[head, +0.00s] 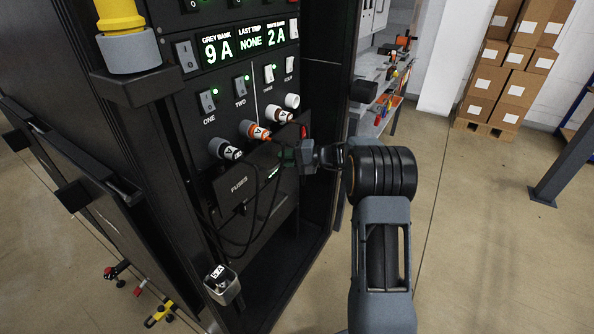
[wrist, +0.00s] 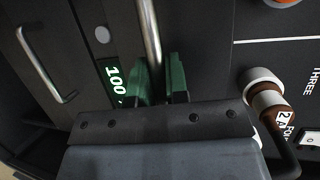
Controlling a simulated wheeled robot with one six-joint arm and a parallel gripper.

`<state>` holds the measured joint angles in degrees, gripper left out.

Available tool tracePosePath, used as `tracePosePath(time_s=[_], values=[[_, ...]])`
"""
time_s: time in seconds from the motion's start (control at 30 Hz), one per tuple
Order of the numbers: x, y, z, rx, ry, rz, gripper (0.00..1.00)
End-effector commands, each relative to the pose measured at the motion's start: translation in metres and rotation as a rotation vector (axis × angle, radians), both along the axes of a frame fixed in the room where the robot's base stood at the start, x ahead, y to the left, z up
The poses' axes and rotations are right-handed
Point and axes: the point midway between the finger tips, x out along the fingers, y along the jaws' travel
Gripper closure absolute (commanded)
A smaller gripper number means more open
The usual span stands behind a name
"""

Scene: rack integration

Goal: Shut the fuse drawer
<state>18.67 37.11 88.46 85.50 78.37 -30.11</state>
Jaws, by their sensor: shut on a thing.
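The fuse drawer (head: 236,192) is a dark front marked FUSES, low on the black rack below the round plugs. Cables hang across it, and I cannot tell how far it stands out. My gripper (head: 291,156) reaches in from the right at the drawer's right end. In the wrist view, my gripper's green fingers (wrist: 163,82) are shut on a metal bar handle (wrist: 150,30). The gripped part of the handle is hidden between the fingers.
A second bar handle (wrist: 46,66) is on a neighbouring dark front. A plug (wrist: 266,92) and its cable are close to the gripper's right in the wrist view. More plugs (head: 255,131) with hanging cables are above the drawer.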

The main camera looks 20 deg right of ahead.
Motion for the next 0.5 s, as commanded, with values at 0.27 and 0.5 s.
tracePosePath(time_s=[0.27, 0.5], values=[[0.022, 0.025, -0.001, -0.001, -0.002, -0.003, 1.00], [0.025, 0.031, 0.001, -0.001, -0.001, -0.004, 1.00]])
